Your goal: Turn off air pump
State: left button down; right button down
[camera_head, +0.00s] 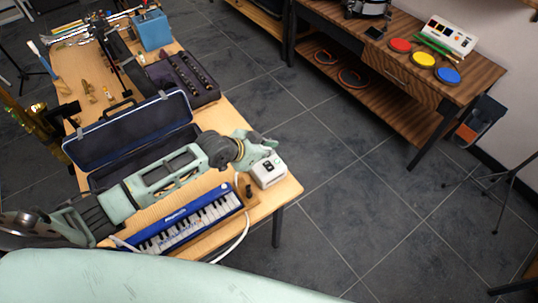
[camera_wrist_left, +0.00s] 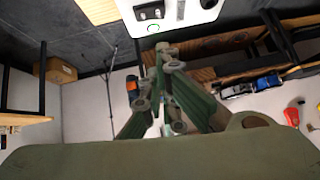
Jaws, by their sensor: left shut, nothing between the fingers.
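The air pump (camera_head: 268,170) is a small white box at the near right corner of the wooden table, with dark parts on its top. In the left wrist view the white pump (camera_wrist_left: 180,22) is at the top edge, cut off by the frame. It shows a black rocker switch and a green ring. My left gripper (camera_head: 262,147) reaches over the table from the left and is just beside and above the pump. In the wrist view its fingers (camera_wrist_left: 166,48) are together and empty, close to the pump's face; I cannot tell whether they touch it. My right gripper is out of view.
A blue keyboard (camera_head: 185,220) lies under my left arm, with a white hose (camera_head: 240,232) beside it. An open dark instrument case (camera_head: 130,130) lies behind the arm. A blue box (camera_head: 152,30) stands farther back. Floor right of the table is clear.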

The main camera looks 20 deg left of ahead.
aim_at(269, 165)
pick_arm(q)
jog(key=f, duration=0.1)
jog(key=w+f+p, duration=0.1)
jog(key=f, duration=0.1)
jog(key=shift+d+f, duration=0.15)
jog(key=shift+d, duration=0.05)
jog(key=shift+w+a+f, duration=0.1)
jog(key=shift+a+f, duration=0.05)
jog(key=shift+f, duration=0.75)
